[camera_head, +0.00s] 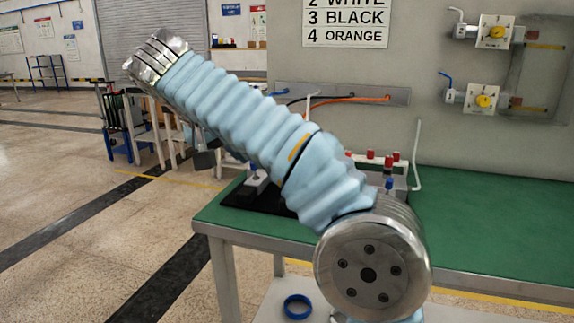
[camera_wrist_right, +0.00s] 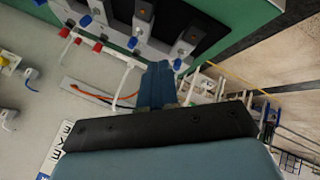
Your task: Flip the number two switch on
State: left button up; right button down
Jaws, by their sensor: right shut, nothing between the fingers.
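A black panel (camera_head: 240,197) lies on the green bench, mostly hidden behind my sleeved right arm. One grey switch (camera_head: 258,180) shows on it in the head view. In the right wrist view, the black panel (camera_wrist_right: 213,12) carries a row of grey switches with blue-tipped levers, including a middle switch (camera_wrist_right: 143,15) and one nearer the panel's end (camera_wrist_right: 188,42). I cannot read their numbers or tell their on/off state. My right gripper (camera_wrist_right: 158,68) shows blue fingers shut and empty, pointing towards the switches, apparently apart from them. My left gripper is not in view.
The green bench top (camera_head: 490,220) is clear at right. A white rack with red caps (camera_head: 388,160) stands behind my arm. Yellow valves (camera_head: 495,32) and a cable bracket (camera_head: 398,96) are on the back wall. A blue ring (camera_head: 297,307) lies on the lower shelf.

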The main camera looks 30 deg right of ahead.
jog(key=b+x, duration=0.2)
jog(key=x, duration=0.8)
jog(key=shift+s+d+r, duration=0.15)
jog(key=shift+s+d, duration=0.05)
jog(key=shift+d, duration=0.75)
jog(key=shift+s+d+r, duration=0.15)
jog(key=shift+s+d, duration=0.05)
jog(key=shift+d, duration=0.8)
